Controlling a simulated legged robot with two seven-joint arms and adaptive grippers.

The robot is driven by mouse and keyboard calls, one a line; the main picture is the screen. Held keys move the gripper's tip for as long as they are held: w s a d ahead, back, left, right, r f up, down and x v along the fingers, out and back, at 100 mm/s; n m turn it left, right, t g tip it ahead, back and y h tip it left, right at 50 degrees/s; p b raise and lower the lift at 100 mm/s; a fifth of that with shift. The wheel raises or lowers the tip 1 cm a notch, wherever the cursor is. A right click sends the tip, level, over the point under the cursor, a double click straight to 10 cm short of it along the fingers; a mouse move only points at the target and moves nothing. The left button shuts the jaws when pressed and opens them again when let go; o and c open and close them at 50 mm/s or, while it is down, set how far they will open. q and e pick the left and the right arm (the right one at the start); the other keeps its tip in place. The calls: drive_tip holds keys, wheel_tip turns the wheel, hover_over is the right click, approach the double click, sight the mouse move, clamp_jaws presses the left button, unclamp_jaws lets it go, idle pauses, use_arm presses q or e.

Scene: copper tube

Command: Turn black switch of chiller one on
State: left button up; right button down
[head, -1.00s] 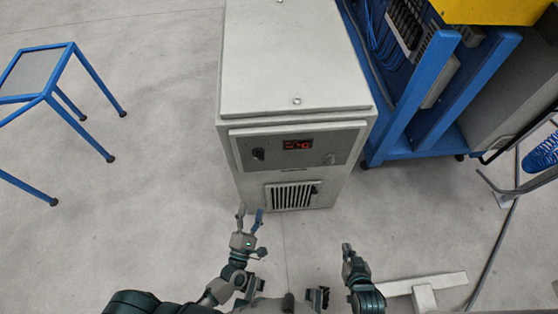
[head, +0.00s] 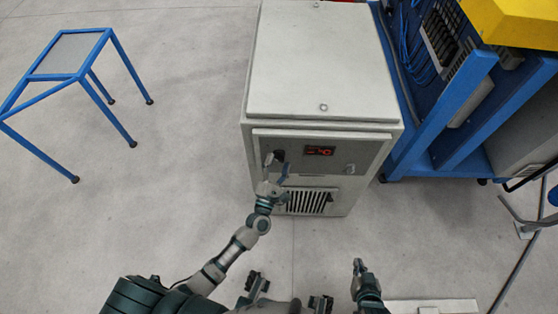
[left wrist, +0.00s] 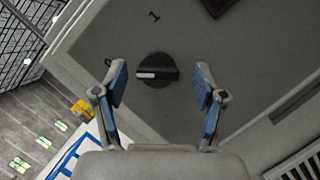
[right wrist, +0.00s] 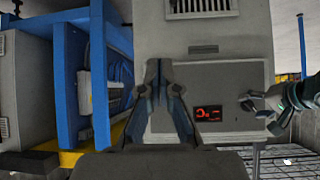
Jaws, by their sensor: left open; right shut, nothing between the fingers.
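The chiller is a pale grey cabinet (head: 320,75) with a sloped front panel (head: 300,170). Its black switch (head: 279,156) is at the panel's left, beside a red lit display (head: 320,151). In the left wrist view the round black switch (left wrist: 157,71) has a pale pointer mark. My left gripper (head: 276,170) is open in front of the panel. In its wrist view the blue-padded fingers (left wrist: 160,88) stand either side of the switch, apparently not touching it. My right gripper (head: 358,266) is shut and empty, low in front of the cabinet; its fingers (right wrist: 158,75) meet.
A vent (head: 310,202) sits below. A blue frame (head: 430,125) with cables stands close at right. A blue-legged stool (head: 70,55) stands at left. The floor between is clear.

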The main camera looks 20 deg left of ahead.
use_arm(q)
drive_tip(key=shift+w+a+r, duration=0.1)
drive_tip(key=shift+w+a, duration=0.05)
drive_tip(key=shift+w, duration=0.3)
drive_tip(key=c, duration=1.1)
